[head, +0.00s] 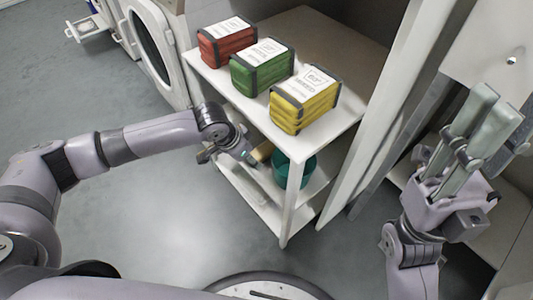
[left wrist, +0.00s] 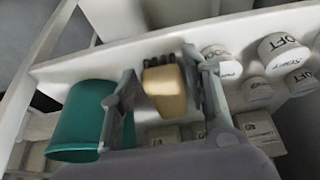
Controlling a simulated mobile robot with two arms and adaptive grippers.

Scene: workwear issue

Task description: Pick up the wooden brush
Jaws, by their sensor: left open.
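The wooden brush (left wrist: 165,92) has a tan wooden body and dark bristles. In the left wrist view it lies between the two fingers of my open left gripper (left wrist: 160,95), with no clear grip on it. In the head view, a tan end of the brush (head: 262,151) shows at the lower shelf, beside my left gripper (head: 246,156); much of it is hidden by the shelf and gripper. My right gripper (head: 497,103) is raised at the right, away from the brush, its fingers close together; whether they touch is unclear.
A teal bucket (head: 306,166) stands close to the brush, also in the left wrist view (left wrist: 75,120). Several white labelled containers (left wrist: 285,52) stand on the other side. The white shelf top (head: 225,88) carries red, green and yellow packs. A shelf post (head: 291,205) stands near my left gripper.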

